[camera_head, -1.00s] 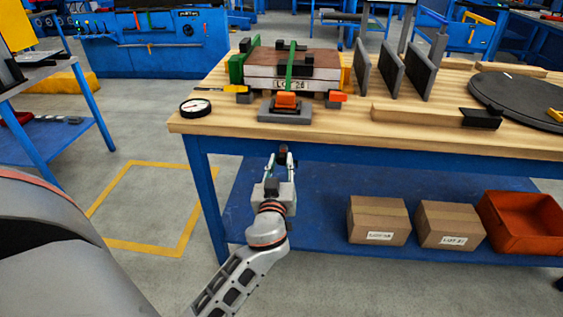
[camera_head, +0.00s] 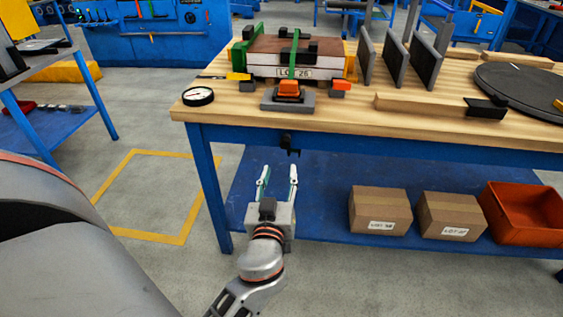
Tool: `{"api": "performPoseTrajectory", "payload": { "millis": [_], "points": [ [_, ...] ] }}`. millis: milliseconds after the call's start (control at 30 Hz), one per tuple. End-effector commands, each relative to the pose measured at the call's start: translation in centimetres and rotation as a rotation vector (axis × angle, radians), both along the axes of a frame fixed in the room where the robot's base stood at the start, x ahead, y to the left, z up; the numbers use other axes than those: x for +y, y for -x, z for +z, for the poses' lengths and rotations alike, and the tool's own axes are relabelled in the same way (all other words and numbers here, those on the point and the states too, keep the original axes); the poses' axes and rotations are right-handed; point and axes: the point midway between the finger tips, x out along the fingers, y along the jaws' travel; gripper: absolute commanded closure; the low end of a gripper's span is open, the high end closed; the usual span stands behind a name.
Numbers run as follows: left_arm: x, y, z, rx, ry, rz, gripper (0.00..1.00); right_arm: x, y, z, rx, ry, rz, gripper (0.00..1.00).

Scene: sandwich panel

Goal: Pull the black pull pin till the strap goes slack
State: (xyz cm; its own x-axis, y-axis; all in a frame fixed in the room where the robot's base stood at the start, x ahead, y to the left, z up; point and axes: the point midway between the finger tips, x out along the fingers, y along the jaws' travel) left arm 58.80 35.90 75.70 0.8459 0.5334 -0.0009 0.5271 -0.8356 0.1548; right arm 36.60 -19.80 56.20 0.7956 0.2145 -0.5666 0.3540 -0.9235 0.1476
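My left gripper (camera_head: 279,171) is open and empty in front of the workbench, its two fingers spread and pointing at the bench. The black piece (camera_head: 289,143), which looks like the pull pin, shows against the blue front edge of the bench, beyond and above the fingertips and apart from them. I cannot tell what it is attached to. The green strap (camera_head: 293,60) runs over the brown-topped sandwich panel (camera_head: 325,45) down to an orange buckle (camera_head: 289,88) on a grey block (camera_head: 272,104). The strap still looks straight against the panel. My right gripper is not in view.
A round dial gauge (camera_head: 198,97) lies at the bench's left end. Upright grey plates (camera_head: 395,59), a wooden bar (camera_head: 420,107) and a dark disc (camera_head: 530,90) are to the right. Cardboard boxes (camera_head: 380,208) and an orange bin (camera_head: 525,215) sit on the lower shelf.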

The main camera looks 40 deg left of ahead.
Motion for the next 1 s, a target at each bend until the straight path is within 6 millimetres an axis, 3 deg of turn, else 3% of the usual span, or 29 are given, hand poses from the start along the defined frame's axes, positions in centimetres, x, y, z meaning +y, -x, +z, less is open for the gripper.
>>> {"api": "performPoseTrajectory", "payload": {
  "millis": [233, 833, 1000],
  "points": [
    [-1.2, 2.0, 0.0, -0.001, 0.001, 0.0, 0.61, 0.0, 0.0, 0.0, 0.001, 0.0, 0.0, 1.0],
    [-1.3, 2.1, 0.0, 0.0, -0.001, -0.001, 0.61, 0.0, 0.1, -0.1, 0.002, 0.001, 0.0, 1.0],
    [-2.1, 3.0, -2.5, 0.084, -0.023, -0.059, 0.61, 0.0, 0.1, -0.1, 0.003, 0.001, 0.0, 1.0]
  ]
}}
